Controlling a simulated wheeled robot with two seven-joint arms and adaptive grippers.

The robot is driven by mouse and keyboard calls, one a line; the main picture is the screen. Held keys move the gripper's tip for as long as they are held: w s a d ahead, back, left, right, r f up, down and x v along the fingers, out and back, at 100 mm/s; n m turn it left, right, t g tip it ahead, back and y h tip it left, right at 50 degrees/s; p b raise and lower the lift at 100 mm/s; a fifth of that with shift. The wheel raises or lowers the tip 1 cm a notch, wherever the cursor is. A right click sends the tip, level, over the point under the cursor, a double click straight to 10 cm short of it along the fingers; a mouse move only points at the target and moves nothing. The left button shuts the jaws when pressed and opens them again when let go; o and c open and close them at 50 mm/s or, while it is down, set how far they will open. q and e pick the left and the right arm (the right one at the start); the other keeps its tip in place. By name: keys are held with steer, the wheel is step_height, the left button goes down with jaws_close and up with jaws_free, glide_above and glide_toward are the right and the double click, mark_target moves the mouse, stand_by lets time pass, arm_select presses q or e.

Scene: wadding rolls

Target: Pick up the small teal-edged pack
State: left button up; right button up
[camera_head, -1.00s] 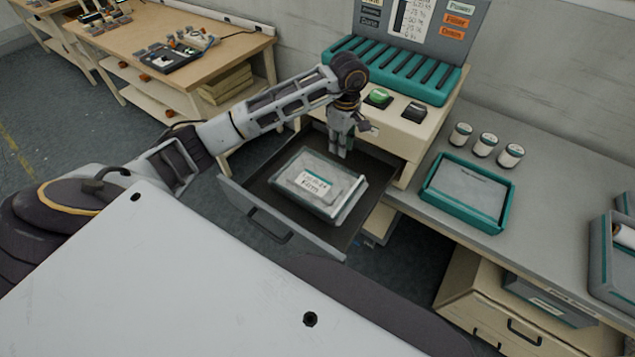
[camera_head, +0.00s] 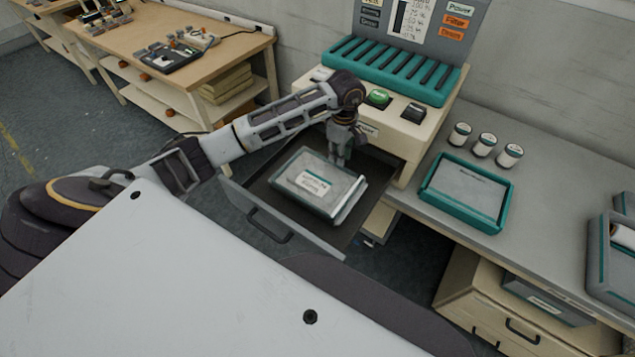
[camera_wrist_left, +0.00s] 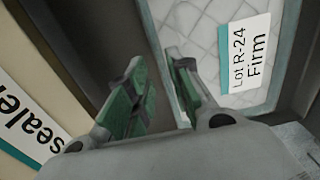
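A pale, quilted pack (camera_head: 335,178) with greyish-teal edges and a white label lies flat in the open drawer (camera_head: 262,185). In the left wrist view the pack (camera_wrist_left: 205,40) has a label reading "Lot R-24 Firm". My left gripper (camera_head: 340,158) points down at the pack's far edge, over the drawer. In the left wrist view its green-padded fingers (camera_wrist_left: 160,92) are apart with nothing gripped; the right finger overlaps the pack's border. Whether the fingers touch the pack cannot be told. My right gripper is not in view.
A cream machine (camera_head: 408,137) with teal rollers and a green button stands just behind the drawer. On the grey bench to the right are a teal-rimmed tray (camera_head: 432,206) and several white rolls (camera_head: 484,145).

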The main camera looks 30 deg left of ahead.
arm_select(q)
steer(key=shift+f+p, duration=0.35)
steer(key=shift+f, duration=1.5)
jaws_close()
